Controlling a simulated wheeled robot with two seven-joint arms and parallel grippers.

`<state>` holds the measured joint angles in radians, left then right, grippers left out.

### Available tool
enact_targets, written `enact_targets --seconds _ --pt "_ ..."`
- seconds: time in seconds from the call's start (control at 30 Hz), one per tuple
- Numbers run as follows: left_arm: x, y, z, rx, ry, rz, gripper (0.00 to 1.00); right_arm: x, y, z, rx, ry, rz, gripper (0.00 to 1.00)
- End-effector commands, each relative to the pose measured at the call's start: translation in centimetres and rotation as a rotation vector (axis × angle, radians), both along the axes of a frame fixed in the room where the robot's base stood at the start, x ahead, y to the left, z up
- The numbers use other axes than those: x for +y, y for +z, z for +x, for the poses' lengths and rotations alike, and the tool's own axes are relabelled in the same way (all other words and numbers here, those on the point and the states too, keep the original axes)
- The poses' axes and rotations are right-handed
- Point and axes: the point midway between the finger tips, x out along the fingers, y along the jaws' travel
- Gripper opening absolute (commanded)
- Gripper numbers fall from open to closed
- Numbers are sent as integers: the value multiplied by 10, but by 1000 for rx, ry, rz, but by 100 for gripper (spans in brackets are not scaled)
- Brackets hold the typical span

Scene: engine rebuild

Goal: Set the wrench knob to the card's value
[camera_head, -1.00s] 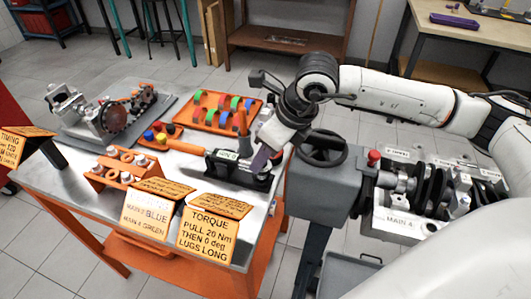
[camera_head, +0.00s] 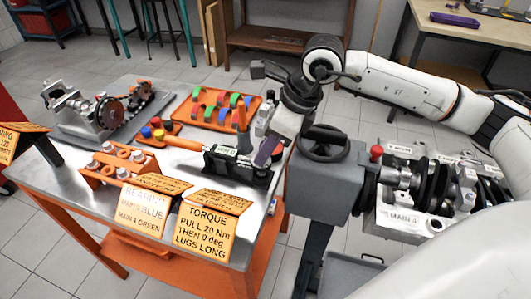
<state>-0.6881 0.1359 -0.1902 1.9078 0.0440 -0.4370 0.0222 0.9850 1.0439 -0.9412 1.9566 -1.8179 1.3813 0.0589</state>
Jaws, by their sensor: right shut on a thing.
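The torque wrench lies across the table with its orange handle (camera_head: 184,143) to the left. Its dark body (camera_head: 236,166) has a small pale readout (camera_head: 226,151), too small to read for sure. My right gripper (camera_head: 266,155) is at the right end of the wrench body, shut on the wrench knob, which the fingers mostly hide. The orange torque card (camera_head: 207,229) stands at the table's front edge and reads "TORQUE, PULL 20 Nm, THEN 0 deg, LUGS LONG". My left gripper is not in view.
An orange tray (camera_head: 204,125) of coloured shells lies behind the wrench. An orange rack (camera_head: 104,172) and a bearing card (camera_head: 146,210) are at the left front. A grey stand with a handwheel (camera_head: 325,143) and the engine block (camera_head: 402,221) are close on the right.

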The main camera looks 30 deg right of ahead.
Motion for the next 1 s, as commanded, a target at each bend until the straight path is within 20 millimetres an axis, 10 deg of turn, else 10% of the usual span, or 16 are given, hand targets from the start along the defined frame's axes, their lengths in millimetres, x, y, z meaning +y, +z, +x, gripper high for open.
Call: enact_targets --seconds 1.0 --pt "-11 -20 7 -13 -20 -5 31 -2 0 10 -1 923 4 0"
